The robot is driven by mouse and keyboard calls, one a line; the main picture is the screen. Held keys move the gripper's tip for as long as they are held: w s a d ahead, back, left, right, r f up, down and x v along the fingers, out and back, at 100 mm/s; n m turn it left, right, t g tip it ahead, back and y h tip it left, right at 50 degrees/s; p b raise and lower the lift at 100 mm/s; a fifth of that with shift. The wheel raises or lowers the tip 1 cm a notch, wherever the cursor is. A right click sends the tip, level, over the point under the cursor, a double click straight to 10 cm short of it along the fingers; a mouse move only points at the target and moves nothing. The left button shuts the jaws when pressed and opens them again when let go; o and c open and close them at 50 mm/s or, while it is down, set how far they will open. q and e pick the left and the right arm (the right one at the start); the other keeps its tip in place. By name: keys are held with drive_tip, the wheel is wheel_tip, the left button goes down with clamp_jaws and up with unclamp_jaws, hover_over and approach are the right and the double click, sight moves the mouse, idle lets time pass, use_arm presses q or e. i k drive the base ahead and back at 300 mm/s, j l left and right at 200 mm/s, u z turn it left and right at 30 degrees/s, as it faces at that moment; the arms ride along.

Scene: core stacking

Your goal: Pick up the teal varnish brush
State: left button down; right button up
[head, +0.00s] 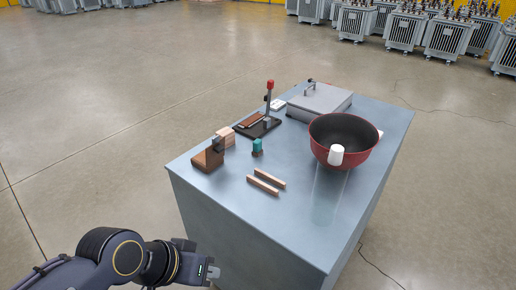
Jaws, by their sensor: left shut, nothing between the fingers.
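A small teal object (257,144), which looks like the varnish brush, stands on the blue-grey table (225,195) near its middle left. Its lower part is darker, and it is too small to make out its bristles or handle clearly. My left gripper (212,272) is low at the bottom of the view, in front of the table's near left side. It is shut and empty, well apart from the teal object. My right gripper is not in view.
A brown block with a dark upright part (207,160) and pinkish wooden blocks (226,138) lie left of the teal object.

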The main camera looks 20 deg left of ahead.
sight(257, 150)
drive_tip(key=z, duration=0.7)
drive_tip(key=j+z, duration=0.6)
drive_tip(key=z, duration=0.2)
drive_tip(key=k+j+z, duration=0.15)
drive_tip(key=z, duration=0.25)
drive_tip(key=k+j+z, duration=0.15)
drive_tip(key=j+z, duration=0.2)
drive_tip(key=k+j+z, duration=0.4)
drive_tip(key=k+j, duration=0.95)
